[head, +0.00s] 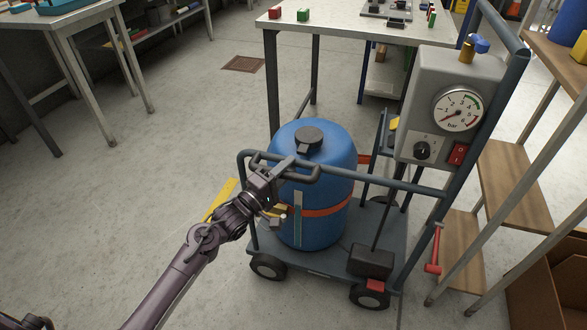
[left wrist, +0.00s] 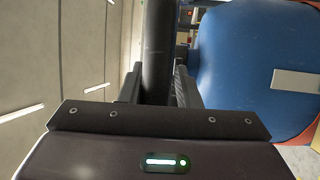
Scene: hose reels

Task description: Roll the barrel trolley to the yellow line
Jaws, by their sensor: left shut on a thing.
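The barrel trolley (head: 330,264) stands on its wheels, carrying a blue barrel (head: 318,222) with an orange strap. My left gripper (head: 285,174) is shut on the dark handle (head: 312,162) at the trolley's near left. In the left wrist view the handle bar (left wrist: 157,45) runs between the two fingers (left wrist: 156,90), with the barrel (left wrist: 235,65) just to the right. The yellow line (head: 221,198) shows on the floor just left of the trolley, partly hidden behind my left arm and gripper. My right gripper is out of view.
A gauge panel (head: 440,75) is mounted on the trolley's right frame. A white table (head: 340,20) stands behind the trolley, and wooden shelves (head: 510,180) stand close on the right. Another table (head: 75,20) is at upper left. The floor (head: 150,190) on the left is open.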

